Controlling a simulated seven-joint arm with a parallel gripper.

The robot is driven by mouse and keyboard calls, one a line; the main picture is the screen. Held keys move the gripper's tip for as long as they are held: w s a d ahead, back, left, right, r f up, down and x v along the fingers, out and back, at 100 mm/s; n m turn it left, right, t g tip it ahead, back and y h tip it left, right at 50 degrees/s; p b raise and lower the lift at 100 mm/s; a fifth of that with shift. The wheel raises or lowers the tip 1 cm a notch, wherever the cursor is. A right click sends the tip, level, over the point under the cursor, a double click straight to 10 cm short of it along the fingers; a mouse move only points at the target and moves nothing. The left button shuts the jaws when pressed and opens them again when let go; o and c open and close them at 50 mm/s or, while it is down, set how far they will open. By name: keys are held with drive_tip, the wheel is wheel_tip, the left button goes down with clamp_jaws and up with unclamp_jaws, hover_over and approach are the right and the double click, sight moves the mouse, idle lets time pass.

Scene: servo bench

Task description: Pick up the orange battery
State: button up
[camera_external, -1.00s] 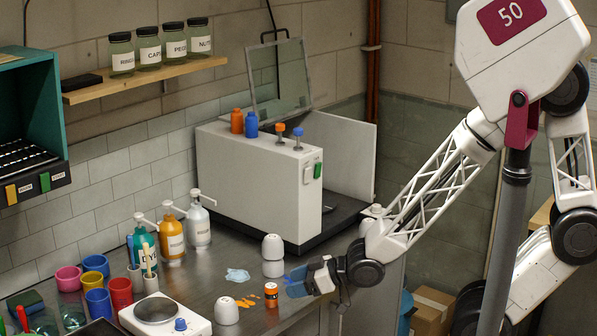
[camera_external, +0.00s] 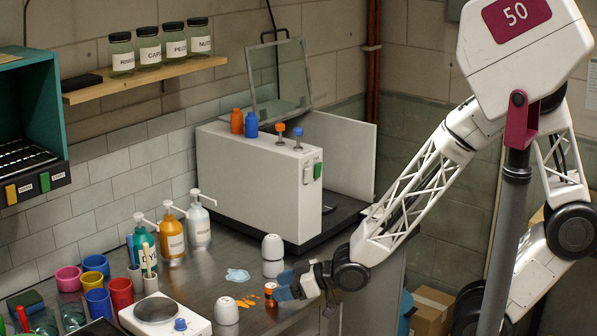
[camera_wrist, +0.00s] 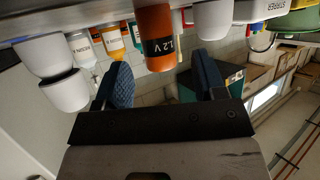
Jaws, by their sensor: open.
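The orange battery (camera_external: 270,293) stands upright near the front edge of the steel bench, partly covered by my fingers in the external view. In the wrist view, the battery (camera_wrist: 154,30) shows orange with a black band marked "1.2 V". It appears upside down there, just beyond and between the two blue fingertips. My gripper (camera_external: 285,287) is open and low over the bench, right beside the battery. In the wrist view my gripper (camera_wrist: 162,68) has its fingers apart with nothing held; whether either touches the battery cannot be told.
A white rounded cup (camera_external: 226,311) stands left of the battery, and stacked white cups (camera_external: 273,258) stand behind it. A pale blue spill (camera_external: 237,275) and an orange spill (camera_external: 246,303) lie nearby. A white scale (camera_external: 160,314) sits farther left.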

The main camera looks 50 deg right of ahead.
sight(271, 286)
drive_tip(key=shift+x, duration=1.7)
drive_tip(key=c, duration=1)
drive_tip(key=shift+c, duration=0.2)
drive_tip(key=shift+r, duration=0.15)
drive_tip(key=shift+r, duration=1.4)
drive_tip(key=shift+s+d+r, duration=0.1)
drive_tip(key=shift+s+r, duration=0.1)
drive_tip(key=shift+r, duration=0.1)
drive_tip(key=s+d, duration=0.3)
drive_tip(key=s, duration=0.4)
drive_tip(key=s+d+r, duration=0.1)
drive_tip(key=s+d, duration=0.2)
drive_tip(key=s, duration=0.4)
drive_tip(key=shift+d, duration=0.3)
drive_tip(key=shift+s+r, duration=0.1)
drive_tip(key=shift+r, duration=0.05)
